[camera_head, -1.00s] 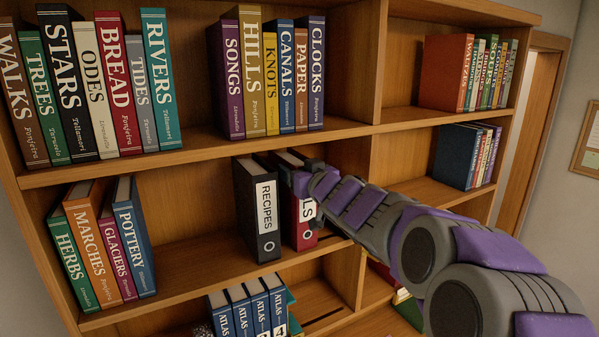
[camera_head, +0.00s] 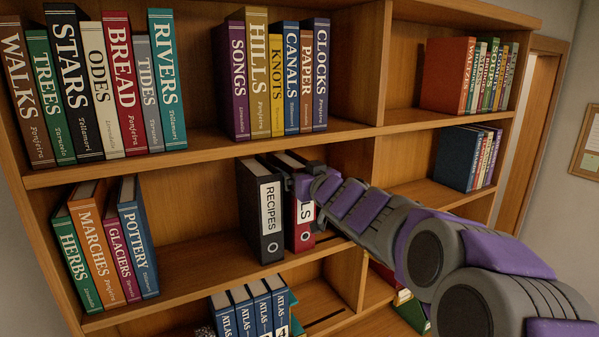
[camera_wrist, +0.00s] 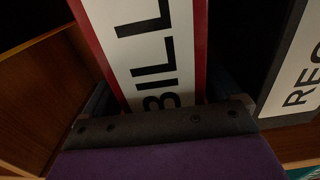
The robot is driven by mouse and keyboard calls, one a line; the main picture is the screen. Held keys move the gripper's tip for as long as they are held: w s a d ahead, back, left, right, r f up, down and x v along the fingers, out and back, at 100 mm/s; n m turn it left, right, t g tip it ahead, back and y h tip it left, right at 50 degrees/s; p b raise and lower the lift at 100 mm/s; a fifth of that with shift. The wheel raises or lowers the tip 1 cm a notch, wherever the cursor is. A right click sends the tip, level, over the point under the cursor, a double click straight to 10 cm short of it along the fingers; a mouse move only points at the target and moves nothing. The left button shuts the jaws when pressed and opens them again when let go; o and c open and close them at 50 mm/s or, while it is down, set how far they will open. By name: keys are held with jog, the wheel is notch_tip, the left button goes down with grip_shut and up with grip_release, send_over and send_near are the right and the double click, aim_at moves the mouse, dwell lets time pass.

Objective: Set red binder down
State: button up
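The red binder (camera_head: 302,235) stands upright on the middle shelf of the bookcase, its base at or very near the board. Its white label shows "LS" in the head view and "BILL" in the wrist view (camera_wrist: 157,75). My gripper (camera_head: 310,186) is in front of its spine and covers part of the label. In the wrist view, my gripper's fingers (camera_wrist: 168,100) lie on both sides of the spine, closed on it. The black RECIPES binder (camera_head: 264,215) stands just left of the red one in the head view; whether they touch is unclear.
The middle shelf (camera_head: 195,275) has free room between the blue POTTERY book (camera_head: 138,240) and the RECIPES binder. A vertical divider (camera_head: 374,170) stands right of the red binder, behind my arm.

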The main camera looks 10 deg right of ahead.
jog(key=v, duration=1.1)
jog(key=shift+s, duration=0.15)
jog(key=s+d+f+m+g+h, duration=0.35)
jog(key=s+f+g+h, duration=0.5)
jog(key=s+f, duration=0.95)
jog(key=s+a+f+g+y, duration=0.1)
jog(key=s+f+g, duration=0.4)
jog(key=s, duration=0.6)
jog(key=s+a+f+g+y, duration=0.2)
jog(key=s+a+f+g, duration=0.2)
jog(key=s, duration=0.8)
jog(key=shift+f+g, duration=0.5)
jog(key=shift+g, duration=0.25)
jog(key=shift+a, duration=0.1)
